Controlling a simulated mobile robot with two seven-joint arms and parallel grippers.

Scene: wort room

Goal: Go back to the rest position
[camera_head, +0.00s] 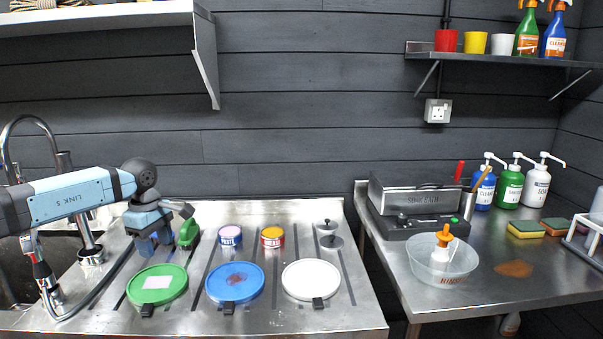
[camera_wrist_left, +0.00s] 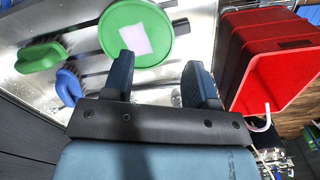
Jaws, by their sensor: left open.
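My left arm comes in from the left in the head view, its wrist bent down over the counter's left part. The left gripper (camera_head: 155,241) is open, with two blue fingers pointing down behind the green lid (camera_head: 157,284). In the left wrist view its fingers (camera_wrist_left: 160,70) are apart with nothing between them. The green lid (camera_wrist_left: 138,32) lies beyond the fingertips there. A green brush (camera_head: 188,233) lies to the right of the gripper; it also shows in the wrist view (camera_wrist_left: 40,56), near a blue brush (camera_wrist_left: 68,85). My right gripper is not in view.
A blue lid (camera_head: 235,282), a white lid (camera_head: 311,279) and small tins (camera_head: 230,235) rest on the steel counter. A tap (camera_head: 88,245) and sink lie left. The right table holds a clear bowl (camera_head: 425,265) and bottles. A red crate (camera_wrist_left: 262,60) shows in the wrist view.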

